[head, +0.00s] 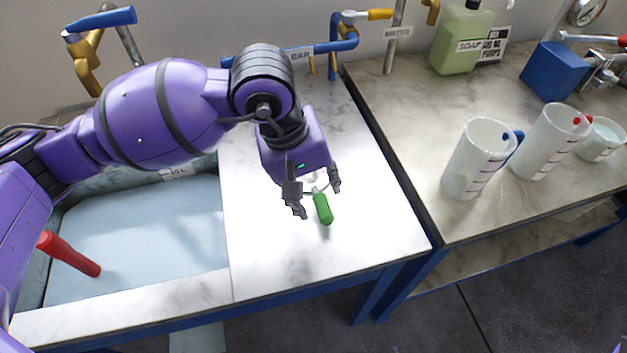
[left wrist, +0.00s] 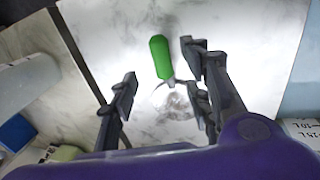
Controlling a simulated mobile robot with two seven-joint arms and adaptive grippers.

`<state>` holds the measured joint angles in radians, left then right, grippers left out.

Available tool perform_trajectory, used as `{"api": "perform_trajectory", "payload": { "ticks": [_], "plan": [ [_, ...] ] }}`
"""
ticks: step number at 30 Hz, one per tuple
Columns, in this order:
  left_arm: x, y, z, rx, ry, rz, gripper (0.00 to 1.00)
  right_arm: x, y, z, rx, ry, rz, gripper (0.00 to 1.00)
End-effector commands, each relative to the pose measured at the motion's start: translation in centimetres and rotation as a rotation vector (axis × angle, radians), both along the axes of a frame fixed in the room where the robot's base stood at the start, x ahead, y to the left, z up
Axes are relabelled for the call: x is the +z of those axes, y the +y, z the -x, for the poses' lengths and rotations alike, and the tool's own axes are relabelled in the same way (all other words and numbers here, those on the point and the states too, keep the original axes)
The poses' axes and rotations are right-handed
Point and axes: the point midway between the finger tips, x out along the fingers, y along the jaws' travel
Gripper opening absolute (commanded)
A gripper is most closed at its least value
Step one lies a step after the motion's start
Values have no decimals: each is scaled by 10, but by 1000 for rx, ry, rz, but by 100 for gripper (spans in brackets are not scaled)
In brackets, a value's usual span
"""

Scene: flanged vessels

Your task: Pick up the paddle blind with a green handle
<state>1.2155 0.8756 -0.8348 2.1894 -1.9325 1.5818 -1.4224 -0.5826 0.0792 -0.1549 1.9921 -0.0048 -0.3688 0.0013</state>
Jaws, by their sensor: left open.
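The paddle blind's green handle (head: 322,208) lies on the white marble counter, below my left gripper. My left gripper (head: 315,198) is open, with one finger on each side of the handle in the head view. In the left wrist view the green handle (left wrist: 160,58) shows beyond and between the open fingers (left wrist: 158,75), nearer the right one. The paddle end is pale and partly hidden by the gripper, so its outline is hard to make out. I cannot tell whether any finger touches it. My right gripper is not in view.
A sink basin (head: 140,245) with a red-handled thing (head: 70,254) is on the left. Blue pipework (head: 345,42) stands at the back. A gap separates the right counter, which holds measuring jugs (head: 478,160), a soap bottle (head: 462,40) and a blue box (head: 553,70). The counter's front is clear.

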Motion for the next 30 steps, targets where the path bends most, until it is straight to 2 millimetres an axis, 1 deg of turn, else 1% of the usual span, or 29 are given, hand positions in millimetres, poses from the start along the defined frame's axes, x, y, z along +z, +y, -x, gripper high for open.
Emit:
{"api": "perform_trajectory", "payload": {
  "ticks": [1,3,5,9,12,15,21,23,30],
  "plan": [
    [-6,-2,0,1,2,1,45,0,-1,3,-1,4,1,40],
    [-13,-3,0,3,2,3,45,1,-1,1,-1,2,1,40],
    [-20,-4,1,3,3,2,45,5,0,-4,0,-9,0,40],
    [-41,-8,1,4,2,4,45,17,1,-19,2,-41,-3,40],
    [-53,-12,0,3,2,4,45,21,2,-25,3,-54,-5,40],
    [-59,-13,-1,2,1,5,45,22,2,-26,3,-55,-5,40],
    [-59,-13,-1,4,1,4,45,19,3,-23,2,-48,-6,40],
    [-59,-13,-1,4,1,4,38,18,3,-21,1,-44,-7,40],
    [-59,-13,-1,4,1,4,6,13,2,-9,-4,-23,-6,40]
  ]
}}
